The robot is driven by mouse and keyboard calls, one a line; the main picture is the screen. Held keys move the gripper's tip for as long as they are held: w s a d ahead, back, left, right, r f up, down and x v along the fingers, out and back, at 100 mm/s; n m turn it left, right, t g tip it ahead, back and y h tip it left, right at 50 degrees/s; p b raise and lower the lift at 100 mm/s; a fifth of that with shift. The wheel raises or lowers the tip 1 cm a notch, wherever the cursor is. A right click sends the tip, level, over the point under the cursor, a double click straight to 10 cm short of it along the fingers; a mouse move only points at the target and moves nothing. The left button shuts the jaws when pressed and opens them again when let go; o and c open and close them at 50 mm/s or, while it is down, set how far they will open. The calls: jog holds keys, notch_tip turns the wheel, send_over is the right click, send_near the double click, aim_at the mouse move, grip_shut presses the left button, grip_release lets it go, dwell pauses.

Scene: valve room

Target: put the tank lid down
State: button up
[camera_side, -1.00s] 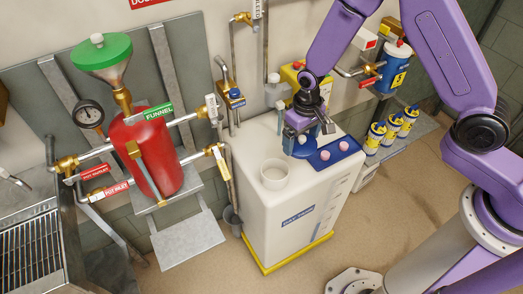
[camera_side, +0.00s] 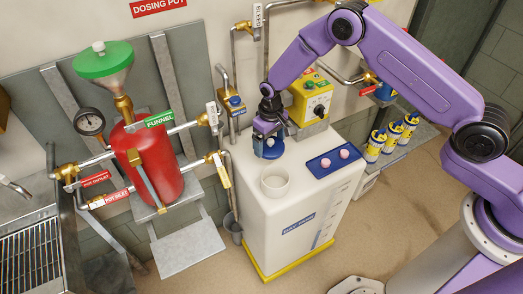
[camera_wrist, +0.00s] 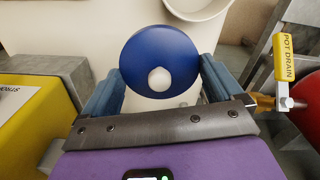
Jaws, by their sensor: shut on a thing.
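The tank lid (camera_side: 269,151) is a blue disc with a white knob. It is under my gripper (camera_side: 267,133), above the back left part of the white tank's (camera_side: 290,222) top. I cannot tell whether it touches the top. The tank's round opening (camera_side: 274,182) is uncovered, just in front of the lid. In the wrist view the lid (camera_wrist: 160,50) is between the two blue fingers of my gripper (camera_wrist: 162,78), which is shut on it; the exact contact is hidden. The opening's rim (camera_wrist: 197,14) shows at the top of that view.
A yellow box (camera_side: 308,98) stands behind the tank top. Pipes and the yellow pot drain handle (camera_side: 222,170) are close on the left. Some tank top between the lid and tray is bare.

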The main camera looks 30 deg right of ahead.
jog(key=shift+w+a+f, duration=0.2)
jog(key=shift+w+f, duration=0.35)
jog(key=shift+f, duration=0.15)
jog(key=shift+w+a+f, duration=0.2)
jog(key=shift+w+f, duration=0.35)
jog(key=shift+f, duration=0.15)
jog(key=shift+w+a+f, duration=0.2)
jog(key=shift+w+f, duration=0.35)
jog(key=shift+f, duration=1.6)
jog(key=shift+f, duration=0.15)
jog(key=o, duration=0.7)
notch_tip(320, 180, up, 11)
jog(key=shift+r, duration=0.7)
